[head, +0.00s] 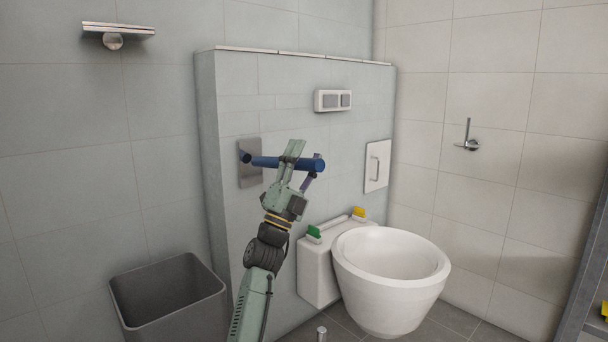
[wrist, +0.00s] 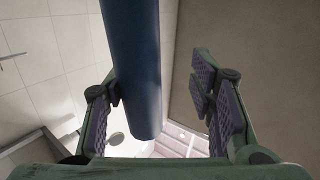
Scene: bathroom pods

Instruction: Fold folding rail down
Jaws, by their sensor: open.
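The folding rail (head: 268,161) is a blue bar on a grey wall plate (head: 249,176). It runs out to the right, roughly level in the head view, with its rounded free end visible. My gripper (head: 300,164) is at the rail's outer part, and one green finger crosses in front of the bar. In the wrist view the rail (wrist: 133,60) passes between the open fingers of my gripper (wrist: 158,105). It lies close to the left finger, perhaps touching it, with a clear gap to the right finger.
A white toilet (head: 392,275) stands below and right of the rail, with a green piece (head: 314,231) and a yellow piece (head: 358,212) behind its bowl. A grey bin (head: 168,300) stands at lower left. A flush plate (head: 333,100) is on the wall above.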

